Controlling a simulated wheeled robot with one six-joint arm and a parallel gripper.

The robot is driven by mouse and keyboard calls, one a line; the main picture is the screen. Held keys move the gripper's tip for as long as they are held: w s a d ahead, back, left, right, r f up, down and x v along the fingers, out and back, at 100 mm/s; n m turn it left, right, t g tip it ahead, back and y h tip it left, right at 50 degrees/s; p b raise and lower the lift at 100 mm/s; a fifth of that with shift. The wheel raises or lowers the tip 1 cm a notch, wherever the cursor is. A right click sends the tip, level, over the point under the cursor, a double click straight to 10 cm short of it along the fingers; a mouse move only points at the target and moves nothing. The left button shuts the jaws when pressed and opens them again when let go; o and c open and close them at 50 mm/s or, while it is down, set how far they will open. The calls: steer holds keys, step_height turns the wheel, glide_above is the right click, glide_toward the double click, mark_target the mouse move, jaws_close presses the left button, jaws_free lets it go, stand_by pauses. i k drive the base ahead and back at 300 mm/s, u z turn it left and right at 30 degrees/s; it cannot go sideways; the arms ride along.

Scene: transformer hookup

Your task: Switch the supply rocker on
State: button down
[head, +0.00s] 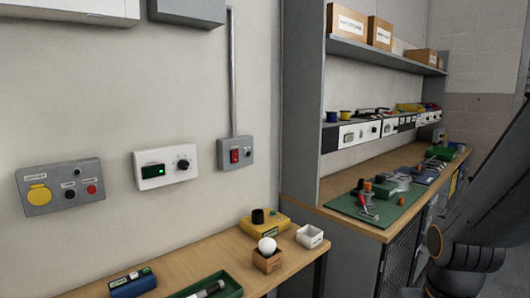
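A red rocker switch (234,156) sits on the left part of a small grey wall box (222,164). A small dark round part (248,153) is to the right of the rocker on the same box. The rocker is too small here to tell which way it is tipped. A grey conduit (233,80) runs up the wall from the box. My gripper is not in view; only dark links of my arm show at the right edge, far from the box.
Left of the box are a white panel with a green display (154,170) and a grey panel with a yellow round cover (40,194). Below, a wooden bench (210,257) holds a yellow box (264,228), a white ball (267,245) and a green tray (226,285). The wall around the rocker box is clear.

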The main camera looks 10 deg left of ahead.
mark_target(234, 153)
steer(key=u, duration=0.45)
steer(key=i, duration=0.95)
steer(key=u, duration=0.75)
